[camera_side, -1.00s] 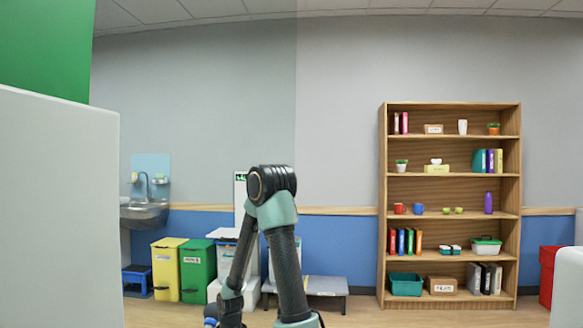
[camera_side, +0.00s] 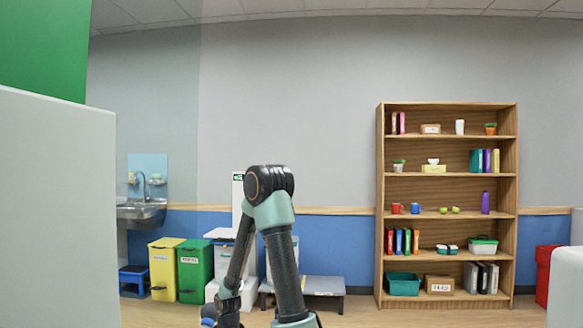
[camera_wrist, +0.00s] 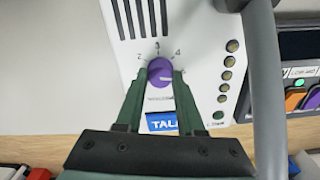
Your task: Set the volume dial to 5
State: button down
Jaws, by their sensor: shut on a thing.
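The purple volume dial (camera_wrist: 159,70) is on the white face of a device (camera_wrist: 205,45) in the wrist view. Printed numbers 2, 3 and 4 show around its upper edge; other marks near it are covered by my fingers. A pale pointer line on the dial points to the right. My gripper (camera_wrist: 161,77) is shut on the dial, one dark green finger on each side. In the side view only my arm's upper links show; the gripper and dial are out of that view.
A column of small round buttons (camera_wrist: 227,75) runs right of the dial, and a blue TALK label (camera_wrist: 162,122) sits below it. A thick grey tube (camera_wrist: 264,90) passes on the right. Dark slots (camera_wrist: 140,18) are above the dial.

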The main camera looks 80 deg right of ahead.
dwell(0.3)
jog(key=c, duration=0.5)
grip_release()
jog(key=shift+r, duration=0.15)
notch_tip(320, 180, up, 12)
jog(key=shift+a, duration=0.1)
jog(key=w+a+r+n+t, duration=0.2)
jog(key=w+a+n, duration=0.1)
jog(key=a+n, duration=0.3)
jog(key=w+a+r+n+t, duration=0.1)
jog(key=w+a+r+n, duration=0.2)
jog(key=a+n, duration=0.4)
jog(key=w+a+r+n+t, duration=0.2)
jog(key=w+a+r+n, duration=0.1)
jog(key=a+n, duration=0.4)
jog(key=shift+w+a+r+t, duration=0.1)
jog(key=shift+w+a+t, duration=0.2)
jog(key=shift+a, duration=0.15)
